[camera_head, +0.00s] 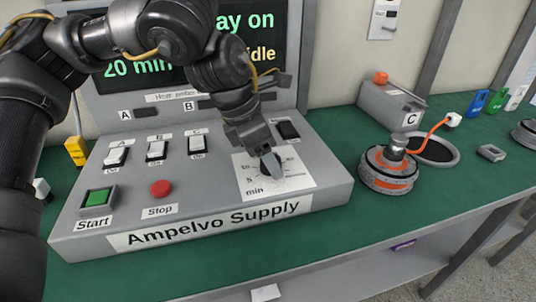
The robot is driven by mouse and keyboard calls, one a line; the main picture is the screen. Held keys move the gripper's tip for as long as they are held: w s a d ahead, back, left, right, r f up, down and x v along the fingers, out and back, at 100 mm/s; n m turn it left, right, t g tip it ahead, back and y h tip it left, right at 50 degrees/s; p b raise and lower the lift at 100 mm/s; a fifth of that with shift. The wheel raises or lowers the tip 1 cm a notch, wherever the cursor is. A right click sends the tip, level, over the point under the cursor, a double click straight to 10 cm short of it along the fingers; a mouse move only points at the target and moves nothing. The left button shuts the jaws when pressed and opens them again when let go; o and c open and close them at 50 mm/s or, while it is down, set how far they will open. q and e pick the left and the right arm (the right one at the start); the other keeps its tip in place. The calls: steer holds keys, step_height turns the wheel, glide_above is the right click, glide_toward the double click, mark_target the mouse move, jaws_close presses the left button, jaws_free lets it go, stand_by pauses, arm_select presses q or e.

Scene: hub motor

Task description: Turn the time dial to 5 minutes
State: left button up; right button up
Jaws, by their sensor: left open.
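The time dial (271,167) is a small dark and grey knob on a white scale card (297,181) at the right of the grey Ampelvo Supply panel. The card reads "min" and shows a 5 at its lower left; its other marks are partly covered. My left gripper (262,152) comes down from above with its fingertips at the dial. It is open, and the dial is partly hidden by it. I cannot tell whether the fingers touch the knob. The screen (150,70) shows "20 min" and "Idle", partly behind my left arm. My right gripper is not in view.
The panel has a green Start button (98,197), a red Stop button (161,188) and several white switches. An orange and grey hub motor (388,171) sits to the right, near a grey box labelled C (391,104). Green table (470,187) is clear at the front right.

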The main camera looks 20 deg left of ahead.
arm_select(q)
steer(key=shift+c, duration=0.4)
steer(key=c, duration=0.9)
